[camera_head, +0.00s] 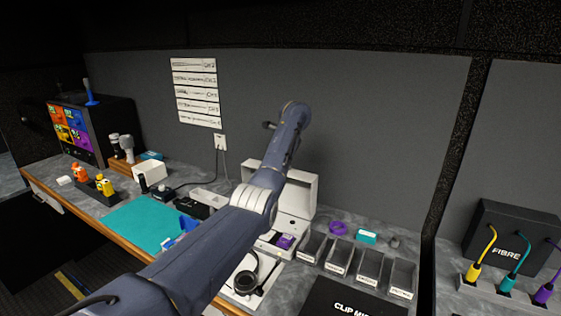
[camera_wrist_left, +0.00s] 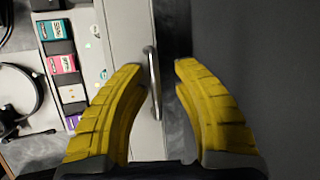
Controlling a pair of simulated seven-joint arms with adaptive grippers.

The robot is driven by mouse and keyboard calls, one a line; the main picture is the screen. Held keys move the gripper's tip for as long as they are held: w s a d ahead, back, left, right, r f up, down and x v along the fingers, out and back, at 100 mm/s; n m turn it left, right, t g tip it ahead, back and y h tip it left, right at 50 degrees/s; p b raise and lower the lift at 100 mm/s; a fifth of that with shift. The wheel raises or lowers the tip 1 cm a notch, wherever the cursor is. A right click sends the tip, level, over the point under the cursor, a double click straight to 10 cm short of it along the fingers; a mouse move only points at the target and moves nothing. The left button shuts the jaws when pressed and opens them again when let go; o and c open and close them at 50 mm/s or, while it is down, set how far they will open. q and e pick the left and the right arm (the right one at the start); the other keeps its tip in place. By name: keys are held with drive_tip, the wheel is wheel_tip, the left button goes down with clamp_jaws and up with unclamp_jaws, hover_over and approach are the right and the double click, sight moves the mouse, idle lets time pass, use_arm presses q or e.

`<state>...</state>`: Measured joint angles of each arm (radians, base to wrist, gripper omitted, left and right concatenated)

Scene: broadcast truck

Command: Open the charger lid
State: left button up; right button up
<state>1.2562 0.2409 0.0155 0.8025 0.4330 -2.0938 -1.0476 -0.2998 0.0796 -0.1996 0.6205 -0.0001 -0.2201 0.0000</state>
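The white charger (camera_head: 268,241) stands on the counter, partly hidden by my left arm. Its pale lid (camera_head: 302,195) stands raised at the back in the head view. In the left wrist view the lid (camera_wrist_left: 122,30) is a long grey panel with a metal handle bar (camera_wrist_left: 152,82) along its edge. My left gripper (camera_wrist_left: 158,68) has yellow fingers, spread apart, with the bar between them nearer the left finger; I see no grip on it. In the head view the left gripper is hidden behind my arm. My right gripper does not show.
Coloured packs (camera_wrist_left: 60,45) sit in the charger bay. A headset (camera_head: 246,283) lies in front and labelled grey bins (camera_head: 338,262) stand to the right. The dark wall (camera_head: 380,130) is close behind. A teal mat (camera_head: 140,224) lies left, with blue parts of something unclear on it.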

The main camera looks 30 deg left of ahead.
use_arm(q)
drive_tip(key=shift+d+r, duration=0.15)
drive_tip(key=shift+r, duration=0.1)
drive_tip(key=v, duration=1.1)
drive_tip(key=shift+r, duration=0.15)
drive_tip(key=shift+s+d, duration=0.1)
drive_tip(key=shift+d, duration=0.05)
drive_tip(key=shift+c, duration=0.2)
